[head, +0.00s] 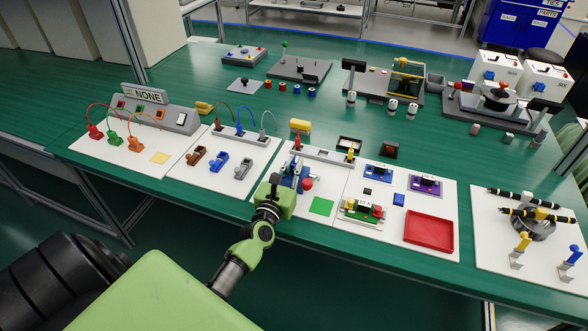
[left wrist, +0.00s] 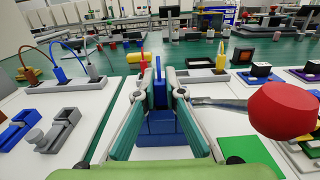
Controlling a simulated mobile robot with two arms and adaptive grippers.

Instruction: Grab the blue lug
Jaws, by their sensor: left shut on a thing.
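My left gripper (head: 287,187) reaches down to a blue fixture on the white board. In the left wrist view, the gripper's green fingers (left wrist: 160,97) close from both sides on the blue lug (left wrist: 158,66), a narrow upright blue piece. A wider blue block (left wrist: 160,128) shows below and between the fingers. I cannot tell where the lug ends and the block begins. A metal lever with a red knob (left wrist: 284,110) juts out to the right of the fingers. The knob also shows in the head view (head: 307,184). My right gripper is not in view.
A yellow lug (left wrist: 221,62) stands on a grey strip (head: 325,155) behind the fixture. A green square (head: 321,206) lies right of the gripper. A red tray (head: 429,232) is further right. Blue and grey clamps (head: 219,162) sit on the board to the left.

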